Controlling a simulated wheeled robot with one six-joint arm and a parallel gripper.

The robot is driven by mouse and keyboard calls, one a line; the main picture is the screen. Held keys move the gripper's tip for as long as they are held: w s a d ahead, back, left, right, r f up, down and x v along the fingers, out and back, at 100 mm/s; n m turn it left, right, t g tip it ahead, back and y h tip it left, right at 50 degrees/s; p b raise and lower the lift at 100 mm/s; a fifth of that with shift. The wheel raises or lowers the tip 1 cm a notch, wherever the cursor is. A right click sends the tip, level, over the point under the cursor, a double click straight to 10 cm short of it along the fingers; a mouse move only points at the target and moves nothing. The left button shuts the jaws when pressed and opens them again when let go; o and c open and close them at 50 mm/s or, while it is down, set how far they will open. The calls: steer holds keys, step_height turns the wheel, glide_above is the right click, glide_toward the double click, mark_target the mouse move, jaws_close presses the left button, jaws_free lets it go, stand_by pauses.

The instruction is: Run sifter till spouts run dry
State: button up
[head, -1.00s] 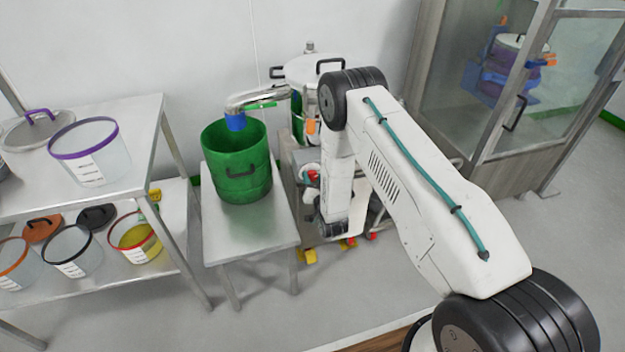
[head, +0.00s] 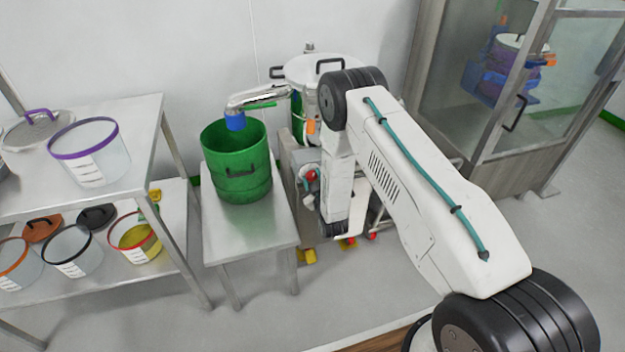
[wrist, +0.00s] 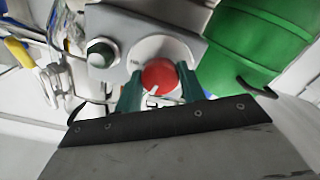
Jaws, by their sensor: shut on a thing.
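The sifter (head: 320,70) stands against the back wall, with a pale round lid and a dark handle. Its metal spout (head: 255,97) bends left and ends in a blue sleeve (head: 235,121) over the open green drum (head: 237,185). Whether anything runs from the spout is not visible. In the wrist view, my gripper (wrist: 160,92) has its green fingers shut on a red knob (wrist: 158,76) with a white mark, set in a pale round plate on a grey panel. A dark green button (wrist: 100,54) sits left of it.
The drum stands on a small steel table (head: 250,228). A steel shelf unit (head: 140,170) at left holds clear tubs, one with a purple rim (head: 90,155), and lids. A glass-fronted cabinet (head: 500,100) stands at right. Open floor lies in front.

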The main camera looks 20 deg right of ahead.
steer(key=shift+f+n, duration=0.1)
steer(key=shift+n, duration=1.5)
steer(key=o, duration=1)
steer(key=shift+c, duration=0.2)
steer(key=shift+s, duration=0.1)
steer(key=s, duration=0.7)
steer(key=shift+s, duration=0.35)
